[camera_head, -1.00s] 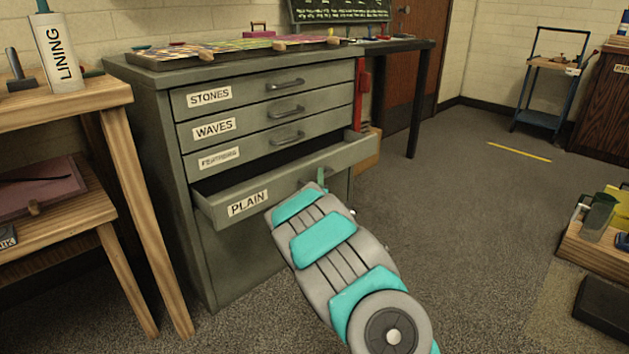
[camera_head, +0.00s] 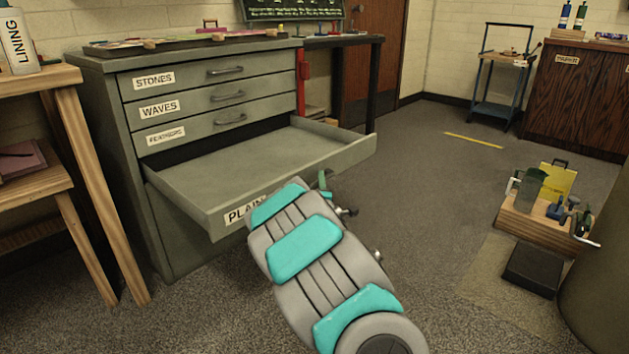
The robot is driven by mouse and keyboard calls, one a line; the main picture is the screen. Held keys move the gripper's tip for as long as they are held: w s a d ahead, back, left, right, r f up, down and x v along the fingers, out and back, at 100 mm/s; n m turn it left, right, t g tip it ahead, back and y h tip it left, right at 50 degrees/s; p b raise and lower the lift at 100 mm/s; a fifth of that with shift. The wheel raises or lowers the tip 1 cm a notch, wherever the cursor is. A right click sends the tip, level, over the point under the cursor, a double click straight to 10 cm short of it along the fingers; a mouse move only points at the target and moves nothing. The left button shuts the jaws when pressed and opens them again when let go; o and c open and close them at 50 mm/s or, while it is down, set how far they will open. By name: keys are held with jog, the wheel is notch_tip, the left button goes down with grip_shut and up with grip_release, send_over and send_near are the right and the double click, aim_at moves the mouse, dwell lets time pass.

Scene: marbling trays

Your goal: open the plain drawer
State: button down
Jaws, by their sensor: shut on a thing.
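The plain drawer (camera_head: 260,165) is the lowest labelled drawer of the grey-green cabinet (camera_head: 130,195). It is pulled well out, and its bare, empty floor shows. Its "PLAIN" label (camera_head: 236,215) is partly covered by my arm. My gripper (camera_head: 324,184) is at the middle of the drawer's front, shut on the drawer handle. The handle itself is hidden behind my arm and gripper. The drawers labelled stones, waves and feathers above it are closed.
A wooden table (camera_head: 62,78) stands close on the left. A wooden tool box (camera_head: 535,222) and a dark block (camera_head: 533,270) are on the floor at the right. A trolley (camera_head: 502,85) stands at the back. The carpet between is clear.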

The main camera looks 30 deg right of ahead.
jog(key=shift+s+d, duration=0.25)
jog(key=shift+s, duration=0.45)
jog(key=c, duration=1.1)
grip_release()
jog(key=shift+v, duration=3.85)
jog(key=shift+f, duration=0.1)
